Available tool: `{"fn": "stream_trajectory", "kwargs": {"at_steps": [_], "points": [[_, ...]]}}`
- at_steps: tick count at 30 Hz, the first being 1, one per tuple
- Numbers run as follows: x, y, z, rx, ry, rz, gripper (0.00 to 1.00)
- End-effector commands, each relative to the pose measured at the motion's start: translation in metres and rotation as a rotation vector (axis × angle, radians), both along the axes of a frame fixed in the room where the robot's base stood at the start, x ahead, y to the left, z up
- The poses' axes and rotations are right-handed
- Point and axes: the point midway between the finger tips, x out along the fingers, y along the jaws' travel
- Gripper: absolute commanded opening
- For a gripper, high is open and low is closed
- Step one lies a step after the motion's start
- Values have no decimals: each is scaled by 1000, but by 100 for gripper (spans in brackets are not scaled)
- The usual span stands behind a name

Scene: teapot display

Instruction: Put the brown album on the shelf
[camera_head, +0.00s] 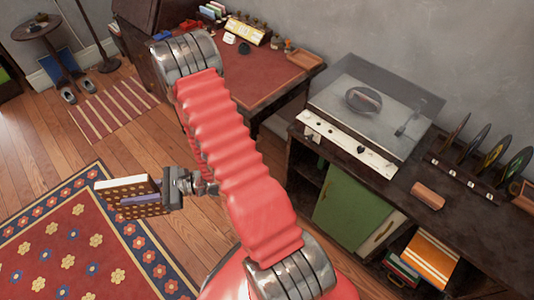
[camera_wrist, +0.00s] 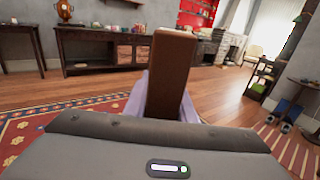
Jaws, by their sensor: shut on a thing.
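The brown album (camera_head: 126,210), with a dotted face and a pale edge, is held above the floor and the rug's edge in the head view. My gripper (camera_head: 140,199) is shut on it, with a purplish finger lying across its near side. In the wrist view the album (camera_wrist: 172,75) stands up narrow and brown from between the fingers. The dark low cabinet (camera_head: 388,205) at right has an open shelf compartment at its lower right, with an orange striped album (camera_head: 432,258) and other albums in it. My gripper is well to the left of this cabinet.
A record player (camera_head: 365,110) sits on the cabinet beside a rack of discs (camera_head: 480,150). A green door (camera_head: 340,207) closes part of its front. A desk (camera_head: 255,80) stands behind my arm.

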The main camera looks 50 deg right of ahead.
Motion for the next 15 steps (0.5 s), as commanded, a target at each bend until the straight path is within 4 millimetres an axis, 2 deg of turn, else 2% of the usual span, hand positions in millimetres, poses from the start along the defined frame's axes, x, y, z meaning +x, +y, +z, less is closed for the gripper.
{"fn": "stream_trajectory", "kwargs": {"at_steps": [7,15], "points": [[-40,31,-16,1,-3,281,0],[-95,44,-38,1,-1,588,0]]}}
